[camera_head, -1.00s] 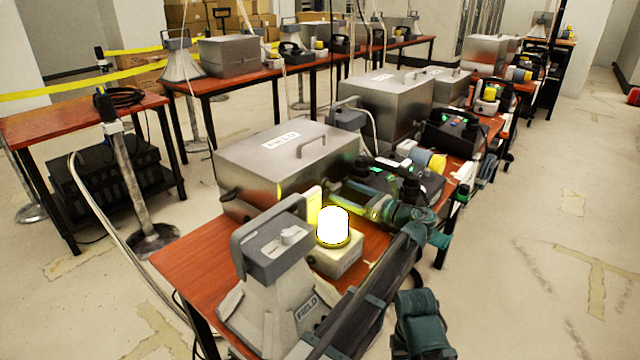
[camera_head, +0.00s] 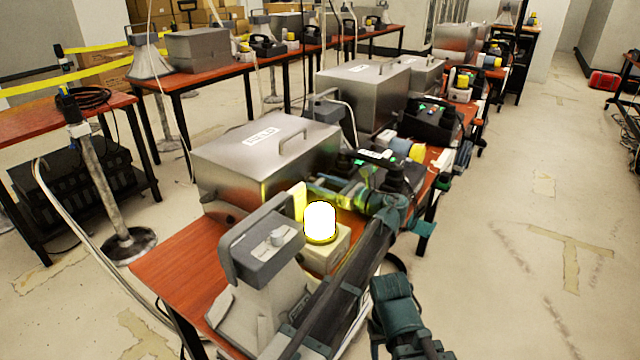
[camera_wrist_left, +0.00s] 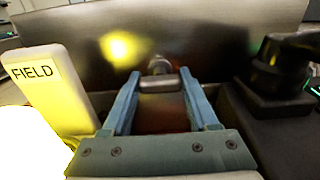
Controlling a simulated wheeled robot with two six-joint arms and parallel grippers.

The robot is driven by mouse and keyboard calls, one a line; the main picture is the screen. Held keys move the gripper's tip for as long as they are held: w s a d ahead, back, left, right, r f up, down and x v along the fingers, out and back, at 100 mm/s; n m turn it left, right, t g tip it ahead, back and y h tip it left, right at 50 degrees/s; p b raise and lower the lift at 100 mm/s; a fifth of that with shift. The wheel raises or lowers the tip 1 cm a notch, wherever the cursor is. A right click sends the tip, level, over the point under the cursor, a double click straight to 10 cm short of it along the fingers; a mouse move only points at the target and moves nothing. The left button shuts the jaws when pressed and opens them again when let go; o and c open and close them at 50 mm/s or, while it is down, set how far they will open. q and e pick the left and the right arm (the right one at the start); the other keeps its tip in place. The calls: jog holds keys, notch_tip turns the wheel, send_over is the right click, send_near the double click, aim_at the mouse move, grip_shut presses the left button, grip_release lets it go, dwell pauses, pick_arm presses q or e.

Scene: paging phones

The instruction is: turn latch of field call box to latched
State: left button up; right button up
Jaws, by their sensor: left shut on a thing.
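The field call box is a grey metal box (camera_head: 225,165) with a lid handle and a white label on top. Its front face fills the back of the left wrist view (camera_wrist_left: 215,45). The latch (camera_wrist_left: 157,85), a short metal bar on a round pivot, stands out from that face and lies level across the picture. My left gripper (camera_wrist_left: 160,76) is shut on the latch, one finger at each end. In the head view the left gripper (camera_head: 322,190) reaches the box's front, partly hidden behind the lit lamp.
The glowing lamp (camera_head: 320,222) on its cream base and a grey horn unit (camera_head: 262,265) stand close in front. A cream FIELD tag (camera_wrist_left: 45,88) is left of the gripper. Black gear (camera_wrist_left: 285,75) is close on the right.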

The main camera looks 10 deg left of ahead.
pick_arm(q)
jog(key=shift+n, duration=0.4)
jog(key=n, duration=0.3)
jog(key=shift+n, duration=0.4)
jog(key=n, duration=0.4)
jog(key=shift+n, duration=0.3)
jog(key=n, duration=0.4)
jog(key=shift+n, duration=2.5)
jog(key=o, duration=1.4)
jog(key=shift+c, duration=0.2)
jog(key=shift+d, duration=0.1)
